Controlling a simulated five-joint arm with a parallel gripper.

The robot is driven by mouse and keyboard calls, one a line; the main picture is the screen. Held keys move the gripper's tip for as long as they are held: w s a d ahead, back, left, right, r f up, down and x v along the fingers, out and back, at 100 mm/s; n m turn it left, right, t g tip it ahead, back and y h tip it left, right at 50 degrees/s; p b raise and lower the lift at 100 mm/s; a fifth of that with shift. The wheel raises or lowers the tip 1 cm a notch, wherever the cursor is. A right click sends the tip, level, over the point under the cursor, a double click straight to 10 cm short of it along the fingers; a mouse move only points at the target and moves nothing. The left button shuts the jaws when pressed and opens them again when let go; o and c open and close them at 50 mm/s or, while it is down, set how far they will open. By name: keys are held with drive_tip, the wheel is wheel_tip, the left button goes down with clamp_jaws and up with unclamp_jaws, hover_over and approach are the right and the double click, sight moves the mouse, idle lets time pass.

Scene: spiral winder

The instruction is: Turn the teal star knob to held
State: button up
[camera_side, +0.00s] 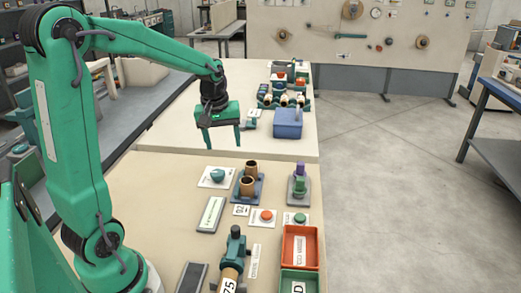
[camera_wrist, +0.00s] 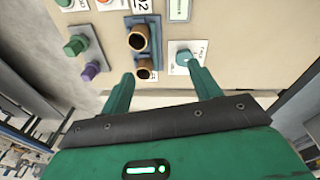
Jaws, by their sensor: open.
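The teal star knob (camera_side: 217,174) sits on a small white plate at the back left of the near bench. In the wrist view the knob (camera_wrist: 184,56) shows just beyond the tip of the right-hand finger, with small print on its plate that I cannot read. My gripper (camera_side: 220,142) hangs above the bench's far part, behind the knob in the side view, fingers pointing down. In the wrist view my gripper (camera_wrist: 160,72) has its fingers wide apart with nothing between them. The knob is apart from the fingers, and its setting cannot be told.
Two brown cups (camera_side: 248,185) stand on a dark base right of the knob. A purple and green piece (camera_side: 299,183) stands further right. Red button (camera_side: 266,215), green button (camera_side: 295,219), red tray (camera_side: 300,247) and a blue box (camera_side: 288,123) are also on the benches.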

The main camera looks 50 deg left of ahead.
sight(217, 172)
drive_tip(key=a+f+n, duration=0.1)
drive_tip(key=a+f, duration=0.2)
drive_tip(key=w+a+f+n+g, duration=0.1)
drive_tip(key=a+f+n, duration=0.1)
drive_tip(key=a+f, duration=0.1)
drive_tip(key=w+a+f+n, duration=0.1)
drive_tip(key=a+f+n, duration=0.1)
drive_tip(key=a+f, duration=0.1)
drive_tip(key=shift+w+a+g+h, duration=0.25)
drive_tip(key=shift+a+g+h, duration=0.05)
drive_tip(key=shift+a, duration=0.05)
drive_tip(key=shift+f, duration=0.1)
drive_tip(key=shift+f, duration=3.8)
drive_tip(key=c, duration=1)
